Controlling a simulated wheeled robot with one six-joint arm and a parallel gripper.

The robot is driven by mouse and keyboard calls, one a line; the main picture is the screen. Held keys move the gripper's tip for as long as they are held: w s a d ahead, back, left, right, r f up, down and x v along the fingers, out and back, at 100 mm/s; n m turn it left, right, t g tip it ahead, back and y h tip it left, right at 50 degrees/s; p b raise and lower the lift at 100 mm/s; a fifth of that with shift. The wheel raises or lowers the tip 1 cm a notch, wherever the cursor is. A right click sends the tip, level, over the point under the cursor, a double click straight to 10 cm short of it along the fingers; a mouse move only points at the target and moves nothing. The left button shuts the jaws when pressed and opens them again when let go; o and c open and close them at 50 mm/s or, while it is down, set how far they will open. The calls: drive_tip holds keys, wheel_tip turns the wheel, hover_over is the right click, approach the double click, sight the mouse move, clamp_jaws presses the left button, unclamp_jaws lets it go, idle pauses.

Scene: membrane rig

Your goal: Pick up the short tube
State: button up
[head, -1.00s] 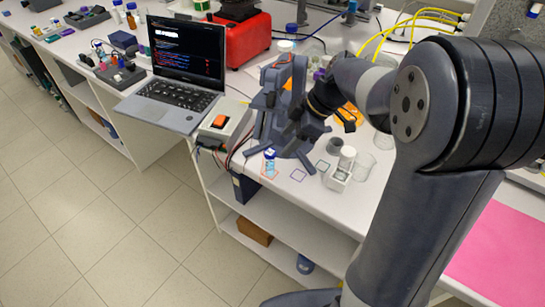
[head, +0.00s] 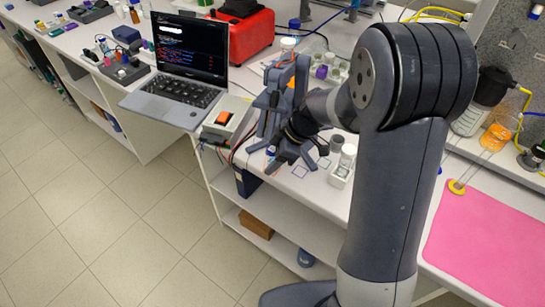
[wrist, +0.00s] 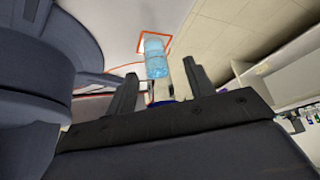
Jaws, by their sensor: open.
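The short tube holds light blue liquid and has a blue end. It shows in the wrist view (wrist: 156,62), standing by a red-outlined square, its lower part between the finger tips as seen there. In the head view only a small part of the tube (head: 271,151) shows at the bench's front edge; my gripper hides the rest. My gripper (head: 274,163) is open and right at the tube. Its two dark fingers also show in the wrist view (wrist: 161,76), one on each side of the tube. I cannot tell whether either finger touches it.
A white holder with a white-capped vial (head: 347,156) stands close to the right of my gripper. Purple (head: 299,172) and green outlined squares lie between. A grey box with an orange switch (head: 226,118) and a laptop (head: 182,80) stand to the left.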

sight(273, 149)
drive_tip(key=shift+c, duration=0.3)
drive_tip(key=c, duration=0.9)
drive_tip(key=shift+r, duration=0.15)
drive_tip(key=shift+r, duration=0.5)
wheel_tip(273, 149, up, 2)
drive_tip(key=shift+s+r+b, duration=0.1)
drive_tip(key=shift+r+b, duration=0.1)
drive_tip(key=shift+b, duration=0.45)
drive_tip(key=s+b, duration=0.2)
drive_tip(key=s, duration=0.7)
drive_tip(key=s+b, duration=0.1)
drive_tip(key=s, duration=0.7)
drive_tip(key=shift+s+d+b, duration=0.2)
drive_tip(key=shift+s+b, duration=0.15)
drive_tip(key=shift+s, duration=0.05)
